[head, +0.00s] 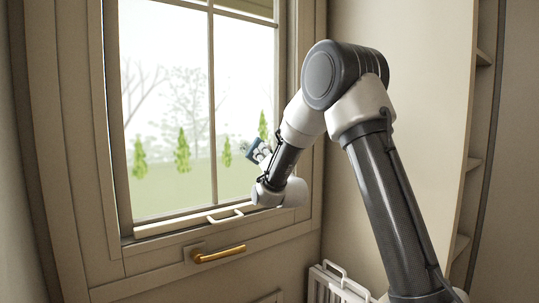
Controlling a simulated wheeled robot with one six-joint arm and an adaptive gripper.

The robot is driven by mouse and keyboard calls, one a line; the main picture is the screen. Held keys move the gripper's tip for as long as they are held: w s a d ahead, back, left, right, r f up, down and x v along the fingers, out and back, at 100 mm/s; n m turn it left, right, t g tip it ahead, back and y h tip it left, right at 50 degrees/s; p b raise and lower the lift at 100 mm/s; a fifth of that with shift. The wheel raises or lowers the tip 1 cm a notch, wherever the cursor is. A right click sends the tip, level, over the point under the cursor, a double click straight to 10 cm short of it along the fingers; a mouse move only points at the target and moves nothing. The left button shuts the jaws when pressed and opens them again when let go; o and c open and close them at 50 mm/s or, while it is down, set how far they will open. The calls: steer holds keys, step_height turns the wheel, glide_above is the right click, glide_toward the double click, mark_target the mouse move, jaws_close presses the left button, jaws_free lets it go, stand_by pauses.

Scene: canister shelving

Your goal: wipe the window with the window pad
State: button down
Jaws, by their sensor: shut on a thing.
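The window (165,120) fills the left half of the head view, with tall panes split by thin bars in a beige frame. My gripper (263,153) is small in the view, at the lower right part of the glass. It is shut on the window pad (252,147), a small dark blue-grey piece at its tip. The pad is in front of the right pane. I cannot tell whether it touches the glass. My wrist and forearm hide part of the right frame and the pane's lower right corner.
A white handle (226,216) sits on the window's bottom rail, and a brass handle (220,254) is below it. A white slatted rack (338,285) stands low beside my arm. A shelf unit (475,165) is at the right.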

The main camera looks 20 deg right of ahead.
steer(key=s+a, duration=0.2)
steer(key=a, duration=0.5)
steer(key=shift+s, duration=0.2)
stand_by(0.4)
steer(key=shift+s, duration=0.1)
steer(key=shift+s+d, duration=0.3)
steer(key=shift+s, duration=0.65)
steer(key=shift+s+d, duration=0.3)
steer(key=shift+s, duration=0.6)
steer(key=shift+s+d, duration=0.3)
steer(key=shift+s, duration=0.65)
steer(key=s, duration=0.1)
steer(key=s+d, duration=0.1)
steer(key=shift+s, duration=0.4)
steer(key=shift+w, duration=0.1)
steer(key=shift+w+a+r, duration=0.25)
steer(key=shift+w+a, duration=0.15)
steer(key=shift+w, duration=0.7)
steer(key=shift+w+a+r, duration=0.25)
steer(key=shift+w+a, duration=0.2)
steer(key=shift+w, duration=0.7)
steer(key=shift+w+a+r, duration=0.25)
steer(key=shift+w+a, duration=0.15)
steer(key=shift+w, duration=0.7)
